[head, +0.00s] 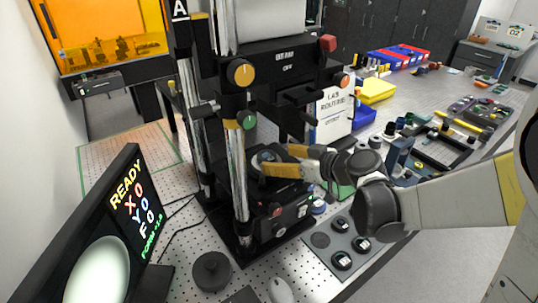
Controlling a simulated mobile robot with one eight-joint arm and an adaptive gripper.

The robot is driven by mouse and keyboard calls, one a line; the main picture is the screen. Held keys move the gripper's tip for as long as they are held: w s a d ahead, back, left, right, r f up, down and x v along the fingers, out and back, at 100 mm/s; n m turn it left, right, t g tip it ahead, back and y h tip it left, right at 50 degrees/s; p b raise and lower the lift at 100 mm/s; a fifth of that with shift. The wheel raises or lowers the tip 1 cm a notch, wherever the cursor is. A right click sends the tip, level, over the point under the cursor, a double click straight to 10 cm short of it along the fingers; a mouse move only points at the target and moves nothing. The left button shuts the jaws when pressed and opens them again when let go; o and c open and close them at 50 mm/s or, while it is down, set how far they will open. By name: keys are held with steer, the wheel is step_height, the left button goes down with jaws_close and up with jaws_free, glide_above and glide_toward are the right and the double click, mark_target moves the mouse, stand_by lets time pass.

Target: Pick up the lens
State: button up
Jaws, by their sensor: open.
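A round dark-rimmed piece with a pale bluish face, which looks like the lens (264,156), sits on the black stage of the interferometer, behind the front chrome post. My gripper (277,159) reaches in from the right with its yellow-orange fingers apart. The fingertips are at the round piece's right side, and the near finger overlaps its lower edge in the picture. I cannot tell whether they touch it. Nothing is seen held. The piece's lower part is hidden by the near finger.
Chrome posts and the black head (275,70) of the instrument stand close around my gripper. A monitor (115,235) reading READY is at lower left. A grey pad (345,228) with several round pieces lies front right. Trays and bins (377,91) crowd the bench behind.

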mark_target(269, 155)
steer(key=b+x, duration=0.1)
steer(key=x, duration=0.5)
steer(key=shift+w+r, duration=0.1)
steer(key=shift+r, duration=0.1)
steer(key=shift+c, duration=1.2)
steer(key=c, duration=1.2)
